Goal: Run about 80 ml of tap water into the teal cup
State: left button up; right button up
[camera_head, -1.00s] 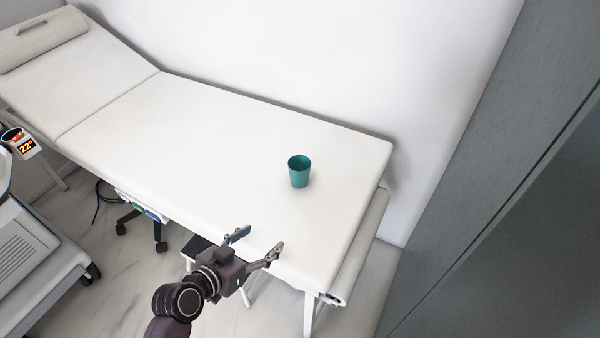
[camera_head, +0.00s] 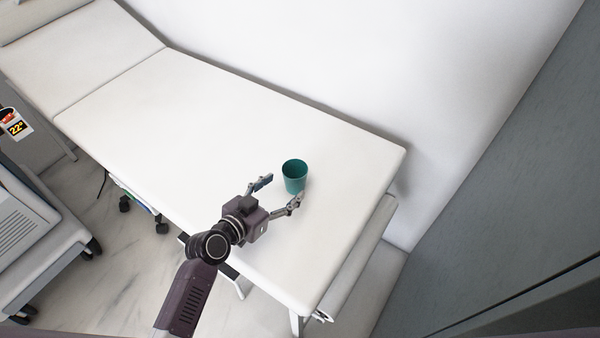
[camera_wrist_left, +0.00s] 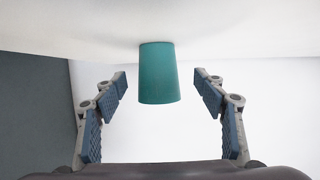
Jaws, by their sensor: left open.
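The teal cup (camera_head: 294,177) stands upright and open-topped on the white exam couch (camera_head: 215,125), near its right end. I cannot tell whether it holds any water. My left gripper (camera_head: 279,190) is open just in front of the cup, its fingertips close to the cup's near side. In the left wrist view the cup (camera_wrist_left: 159,74) appears upside down, centred ahead between the two open fingers (camera_wrist_left: 166,88), with gaps on both sides. My right gripper is out of view. No tap is in view.
A white wall (camera_head: 330,60) runs behind the couch. A grey panel (camera_head: 480,220) stands at the right. A white wheeled unit (camera_head: 30,230) is at the left, by a display reading 22° (camera_head: 17,126). The couch top around the cup is clear.

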aim_at(301, 175)
pick_arm(q)
jog(key=shift+w+d+f, duration=0.1)
jog(key=shift+w+d, duration=0.2)
jog(key=shift+w, duration=0.1)
jog(key=shift+x, duration=2.65)
jog(key=shift+s+f, duration=0.15)
jog(key=shift+f, duration=0.05)
jog(key=shift+c, duration=0.4)
jog(key=c, duration=1.2)
jog(key=shift+o, duration=0.2)
jog(key=shift+r, duration=0.15)
notch_tip(301, 175, up, 20)
jog(key=p, duration=0.3)
